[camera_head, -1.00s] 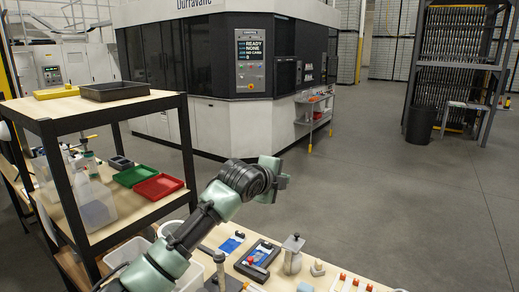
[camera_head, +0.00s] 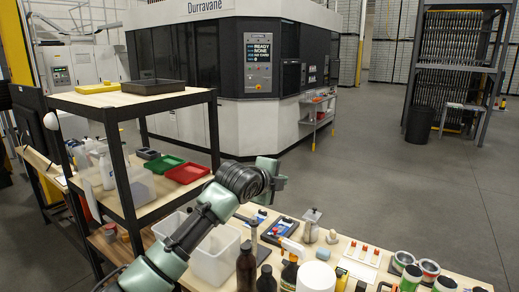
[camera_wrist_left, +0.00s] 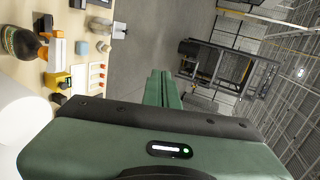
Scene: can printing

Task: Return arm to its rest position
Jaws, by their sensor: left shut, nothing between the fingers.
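My left arm comes in from the bottom left in the head view. Its gripper (camera_head: 271,172) is held in the air above the back edge of the workbench (camera_head: 345,246). The left wrist view shows its two green fingers (camera_wrist_left: 163,90) lying together with nothing between them. It touches no object. My right gripper is in neither view.
The bench holds a white bin (camera_head: 216,255), dark bottles (camera_head: 246,268), a white roll (camera_head: 316,276) and cans (camera_head: 403,262). A black-framed shelf (camera_head: 133,100) with red (camera_head: 187,173) and green trays stands at left. The large printing machine (camera_head: 240,80) stands behind. Open floor lies at right.

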